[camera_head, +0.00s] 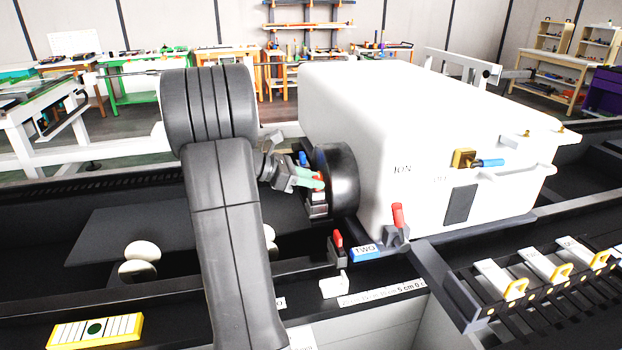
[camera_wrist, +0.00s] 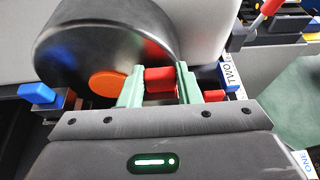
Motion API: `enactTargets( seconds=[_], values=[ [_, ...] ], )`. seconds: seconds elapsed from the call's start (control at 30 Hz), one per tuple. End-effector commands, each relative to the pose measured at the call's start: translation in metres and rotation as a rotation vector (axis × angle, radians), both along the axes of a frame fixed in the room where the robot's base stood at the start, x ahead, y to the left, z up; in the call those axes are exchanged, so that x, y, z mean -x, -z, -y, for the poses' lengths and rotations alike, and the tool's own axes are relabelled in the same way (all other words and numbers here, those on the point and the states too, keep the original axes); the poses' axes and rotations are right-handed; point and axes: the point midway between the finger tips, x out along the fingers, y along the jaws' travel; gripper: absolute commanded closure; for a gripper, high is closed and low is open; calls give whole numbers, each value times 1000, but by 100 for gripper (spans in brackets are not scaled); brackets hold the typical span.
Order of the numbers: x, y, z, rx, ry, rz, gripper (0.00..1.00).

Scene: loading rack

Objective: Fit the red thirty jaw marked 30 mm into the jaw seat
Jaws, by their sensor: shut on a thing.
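My gripper (camera_head: 308,179) is at the front of the black round chuck (camera_head: 343,178) on the white machine. In the wrist view, the green fingers of my gripper (camera_wrist: 160,88) are shut on a red jaw (camera_wrist: 160,76), which lies between them against the chuck's face (camera_wrist: 95,38). The red jaw shows only in part in the head view (camera_head: 319,176). No 30 mm mark can be read on it. The fingers and the chuck hide the jaw seat, so I cannot tell whether the jaw is seated.
An orange disc (camera_wrist: 107,83) is left of the fingers and a blue block (camera_wrist: 38,93) farther left. The white machine (camera_head: 440,130) stands close at right. A red lever (camera_head: 397,214) and a blue TWO label (camera_head: 365,253) are below it. A rack of white pieces (camera_head: 545,264) is at lower right.

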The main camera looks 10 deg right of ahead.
Motion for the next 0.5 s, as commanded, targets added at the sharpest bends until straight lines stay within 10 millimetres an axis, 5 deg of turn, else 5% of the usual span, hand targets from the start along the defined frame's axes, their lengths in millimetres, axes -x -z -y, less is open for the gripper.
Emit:
enactTargets(
  seconds=[0.47,0.5],
  values=[
    [0,4,0,1,0,0,100],
    [0,5,0,1,0,0,68]
  ],
)
